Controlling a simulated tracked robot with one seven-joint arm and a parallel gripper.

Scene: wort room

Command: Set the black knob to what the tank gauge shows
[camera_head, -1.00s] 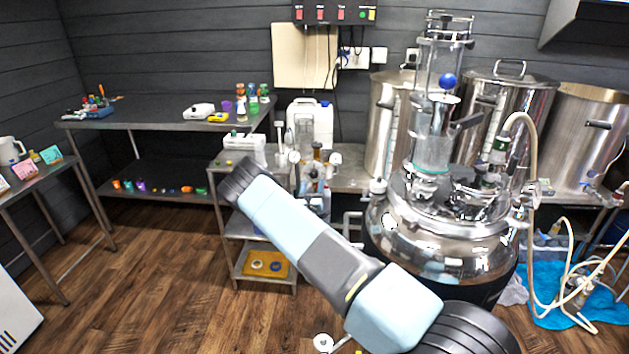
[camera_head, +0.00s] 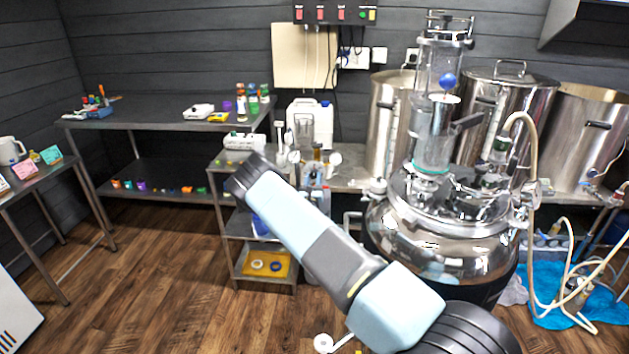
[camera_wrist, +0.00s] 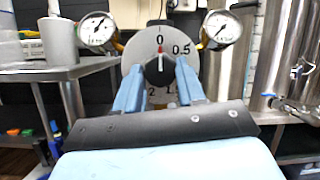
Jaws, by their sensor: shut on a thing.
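In the wrist view, a round grey dial plate (camera_wrist: 135,62) carries the marks 0 at the top, 0.5 at the right and 2 at the lower left. The black knob (camera_wrist: 157,73) sits at its centre, with a red mark near the top, close to 0. My gripper (camera_wrist: 161,70) is shut on the knob, one blue finger on each side. A left gauge (camera_wrist: 97,30) and a right gauge (camera_wrist: 221,30) flank the plate; their dark needles show, but their figures are too small to read. I cannot tell which one is the tank gauge.
A steel tank (camera_wrist: 278,50) with a valve stands at the right in the wrist view. A metal table (camera_wrist: 50,73) is at the left. In the head view, a shiny steel kettle (camera_head: 440,238) with glassware stands right of my arm.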

